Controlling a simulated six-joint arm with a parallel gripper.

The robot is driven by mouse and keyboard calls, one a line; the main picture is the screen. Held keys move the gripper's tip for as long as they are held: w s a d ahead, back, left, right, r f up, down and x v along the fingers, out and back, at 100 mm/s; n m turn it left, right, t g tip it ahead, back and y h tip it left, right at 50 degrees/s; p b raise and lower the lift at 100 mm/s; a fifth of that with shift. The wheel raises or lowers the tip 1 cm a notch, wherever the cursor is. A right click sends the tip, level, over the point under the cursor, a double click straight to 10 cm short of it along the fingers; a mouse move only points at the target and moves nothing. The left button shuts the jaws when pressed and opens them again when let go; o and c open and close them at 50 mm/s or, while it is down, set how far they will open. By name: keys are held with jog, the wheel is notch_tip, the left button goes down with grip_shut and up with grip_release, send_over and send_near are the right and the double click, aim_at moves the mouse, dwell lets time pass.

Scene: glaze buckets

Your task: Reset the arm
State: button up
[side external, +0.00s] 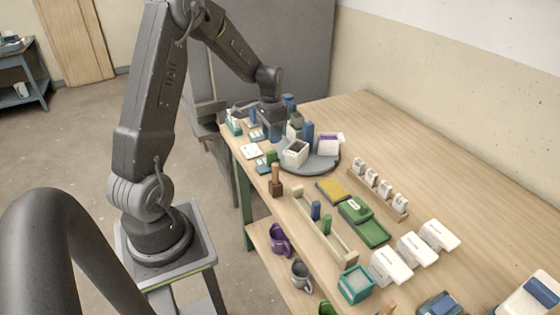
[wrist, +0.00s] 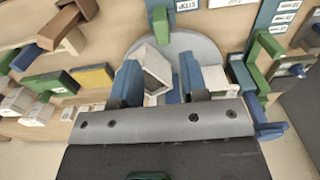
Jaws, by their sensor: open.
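My gripper (side external: 274,130) hangs at the far end of the table, over or just beyond the grey round tray (side external: 318,168). In the wrist view my gripper (wrist: 160,76) is open, with its two blue fingers apart. A white open-topped box (wrist: 154,66) shows between and past the fingers; nothing is visibly held. The same white box (side external: 295,153) stands on the tray in the side view. I cannot tell whether the fingers touch anything on the tray.
Blue blocks (side external: 308,135) crowd the tray near my gripper. A wooden rack (side external: 325,228), a green container (side external: 364,222), white boxes (side external: 417,248) and a row of small white items (side external: 379,186) fill the nearer table. The table along the wall (side external: 440,170) is clear.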

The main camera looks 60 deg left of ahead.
jog(key=s+d+r+t, duration=0.2)
jog(key=s+d+r, duration=0.1)
jog(key=d+r, duration=1.05)
jog(key=s+d+r+t, duration=0.1)
jog(key=s+d+r, duration=0.1)
jog(key=s+d, duration=0.4)
jog(key=s+d+r+t, duration=0.2)
jog(key=s+d, duration=0.4)
jog(key=d, duration=0.1)
jog(key=shift+s+r+t, duration=0.3)
jog(key=shift+s+r, duration=0.05)
jog(key=shift+s, duration=0.05)
jog(key=shift+d, duration=0.1)
